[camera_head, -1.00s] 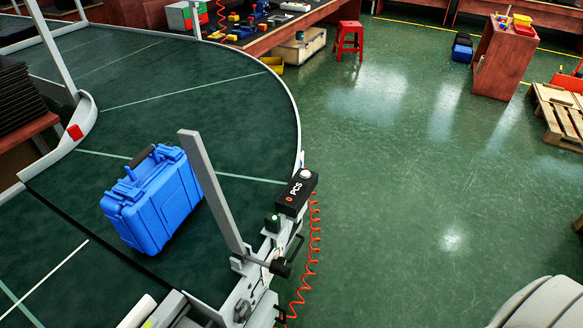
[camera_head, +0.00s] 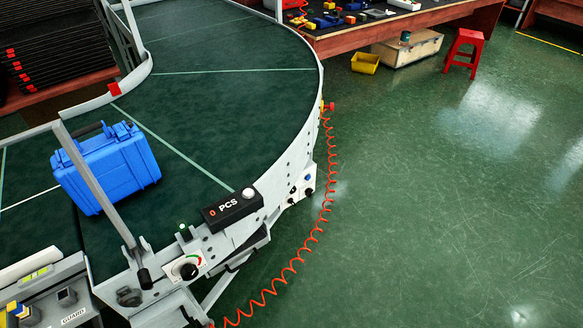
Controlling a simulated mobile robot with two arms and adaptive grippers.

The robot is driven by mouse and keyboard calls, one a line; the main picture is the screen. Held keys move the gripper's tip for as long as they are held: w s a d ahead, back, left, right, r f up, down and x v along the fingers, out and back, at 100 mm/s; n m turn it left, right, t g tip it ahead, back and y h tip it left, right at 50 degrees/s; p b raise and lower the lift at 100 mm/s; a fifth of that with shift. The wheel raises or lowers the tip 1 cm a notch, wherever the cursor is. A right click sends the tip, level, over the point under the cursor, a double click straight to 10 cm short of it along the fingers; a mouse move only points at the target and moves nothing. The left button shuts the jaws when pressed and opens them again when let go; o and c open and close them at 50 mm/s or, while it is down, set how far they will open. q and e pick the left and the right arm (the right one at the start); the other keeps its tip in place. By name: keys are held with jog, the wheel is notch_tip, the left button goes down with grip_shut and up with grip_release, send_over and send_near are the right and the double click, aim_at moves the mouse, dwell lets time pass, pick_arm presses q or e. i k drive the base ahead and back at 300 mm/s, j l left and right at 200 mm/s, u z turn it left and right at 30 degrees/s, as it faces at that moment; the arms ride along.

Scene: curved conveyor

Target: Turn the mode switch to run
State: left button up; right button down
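A black rotary knob (camera_head: 188,270) sits on a small white plate with a coloured arc, on the near side of the curved conveyor. Farther along the conveyor's outer wall is a small control panel (camera_head: 292,197) with dark knobs and a blue button. The labels at both controls are too small to read, so I cannot tell which one is the mode switch or how it is set. Neither of my grippers is in view.
A blue case (camera_head: 108,170) stands on the dark conveyor belt (camera_head: 215,105). A black counter box reading "0 PCS" (camera_head: 234,208) is above the knob. A coiled red-orange cable (camera_head: 318,225) hangs beside the conveyor. The green floor at the right is clear.

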aim_at(309, 191)
jog(key=k+l, duration=0.1)
jog(key=l, duration=0.2)
jog(key=k+l, duration=0.1)
jog(key=l, duration=0.2)
jog(key=i, duration=1.75)
jog(key=j, duration=0.25)
